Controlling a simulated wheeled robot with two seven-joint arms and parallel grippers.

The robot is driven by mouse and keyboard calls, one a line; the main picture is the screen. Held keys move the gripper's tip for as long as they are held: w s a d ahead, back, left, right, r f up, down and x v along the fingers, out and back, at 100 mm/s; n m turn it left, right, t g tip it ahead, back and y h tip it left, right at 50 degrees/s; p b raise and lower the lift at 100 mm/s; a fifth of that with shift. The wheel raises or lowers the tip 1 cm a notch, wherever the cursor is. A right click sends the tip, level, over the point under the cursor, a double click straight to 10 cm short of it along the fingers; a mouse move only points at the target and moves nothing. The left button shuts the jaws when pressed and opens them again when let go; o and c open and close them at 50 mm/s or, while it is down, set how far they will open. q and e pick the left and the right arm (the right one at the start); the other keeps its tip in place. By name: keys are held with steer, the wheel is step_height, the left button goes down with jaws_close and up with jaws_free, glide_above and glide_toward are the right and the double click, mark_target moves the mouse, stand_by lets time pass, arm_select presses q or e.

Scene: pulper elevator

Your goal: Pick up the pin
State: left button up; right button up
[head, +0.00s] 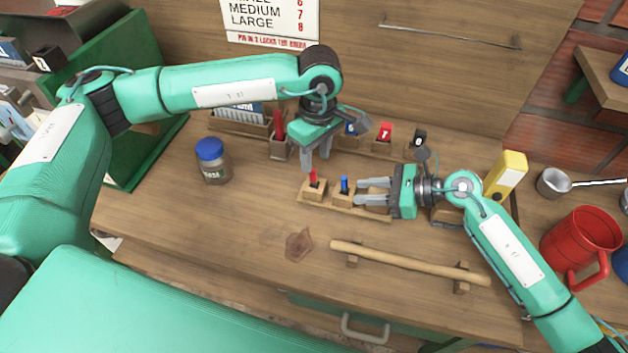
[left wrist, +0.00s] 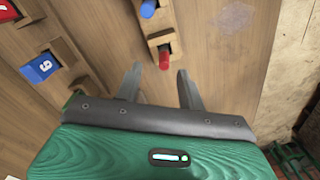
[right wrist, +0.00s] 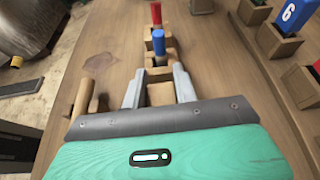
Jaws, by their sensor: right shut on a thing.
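A small red pin (head: 312,177) and a small blue pin (head: 344,184) stand upright in wooden blocks on a low wooden rack (head: 372,215). My left gripper (head: 316,165) is open and points down just behind the red pin. In the left wrist view, the red pin (left wrist: 165,58) shows just beyond the gap between its empty fingers. My right gripper (head: 372,191) lies level at the rack's right end. In the right wrist view, its fingers are around a plain wooden block (right wrist: 160,94), with the blue pin (right wrist: 158,42) beyond. Whether that block holds a pin is hidden.
A blue-lidded jar (head: 212,162) stands on the left. Larger red, blue and black numbered pieces sit in holders behind the rack, including a red one (head: 385,132). A wooden rod (head: 405,262) lies across supports in front. A yellow box (head: 507,174) and red mug (head: 580,240) stand right.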

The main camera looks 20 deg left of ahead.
mark_target(313, 170)
arm_select(q)
steer(key=f, duration=0.5)
steer(key=shift+s+a, duration=0.3)
steer(key=shift+s, duration=0.05)
jaws_close()
